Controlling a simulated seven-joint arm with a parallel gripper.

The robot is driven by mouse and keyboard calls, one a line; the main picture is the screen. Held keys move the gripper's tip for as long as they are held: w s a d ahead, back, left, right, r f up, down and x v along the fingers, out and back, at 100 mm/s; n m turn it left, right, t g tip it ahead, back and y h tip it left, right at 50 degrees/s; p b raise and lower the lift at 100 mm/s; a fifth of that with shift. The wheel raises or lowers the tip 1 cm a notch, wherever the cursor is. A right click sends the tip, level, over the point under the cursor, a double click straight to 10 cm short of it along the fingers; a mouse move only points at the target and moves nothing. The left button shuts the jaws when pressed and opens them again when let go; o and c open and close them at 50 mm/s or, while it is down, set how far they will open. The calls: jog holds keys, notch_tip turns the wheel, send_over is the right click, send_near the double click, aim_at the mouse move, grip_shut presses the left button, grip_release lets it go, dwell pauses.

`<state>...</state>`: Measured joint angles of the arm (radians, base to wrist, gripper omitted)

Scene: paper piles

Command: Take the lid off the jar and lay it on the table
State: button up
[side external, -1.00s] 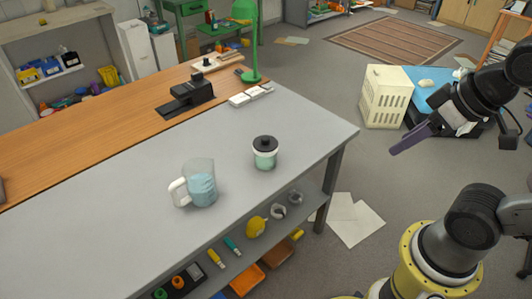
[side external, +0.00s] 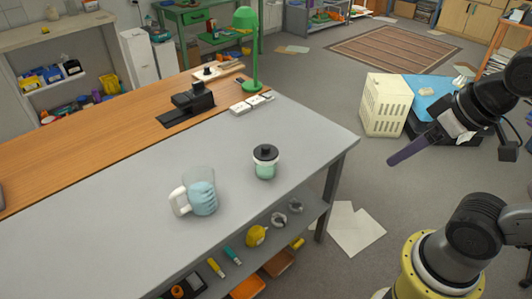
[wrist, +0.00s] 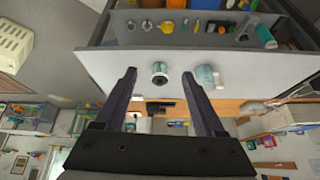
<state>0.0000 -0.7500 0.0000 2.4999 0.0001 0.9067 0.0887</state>
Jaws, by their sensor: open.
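A small pale green jar (side external: 265,171) stands upright on the grey table (side external: 110,225), near its right end. Its black lid (side external: 265,152) with a knob is on top. In the wrist view the jar (wrist: 160,79) shows from above with the dark lid toward me, between the two fingers in the picture but well beyond them. My gripper (side external: 389,163) is to the right of the table in the side view, off its edge and apart from the jar. In the wrist view my gripper (wrist: 160,75) has its fingers wide apart with nothing between them.
A clear measuring jug (side external: 200,190) with bluish contents and a white handle stands left of the jar. A black device (side external: 190,100), white blocks (side external: 250,104) and a green lamp (side external: 247,50) are farther back. The tabletop around the jar is clear.

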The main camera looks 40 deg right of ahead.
jog(key=w+r+m, duration=0.8)
jog(key=r+m, duration=0.1)
jog(key=m+g, duration=0.5)
jog(key=m, duration=0.6)
send_over(266, 146)
notch_tip(266, 146, down, 15)
jog(key=shift+g, duration=0.3)
jog(key=f, duration=1)
jog(key=shift+s+a+f, duration=0.15)
jog(key=shift+s+f, duration=0.05)
jog(key=shift+f, duration=0.2)
jog(key=shift+w+f, duration=0.15)
jog(key=shift+f, duration=2.9)
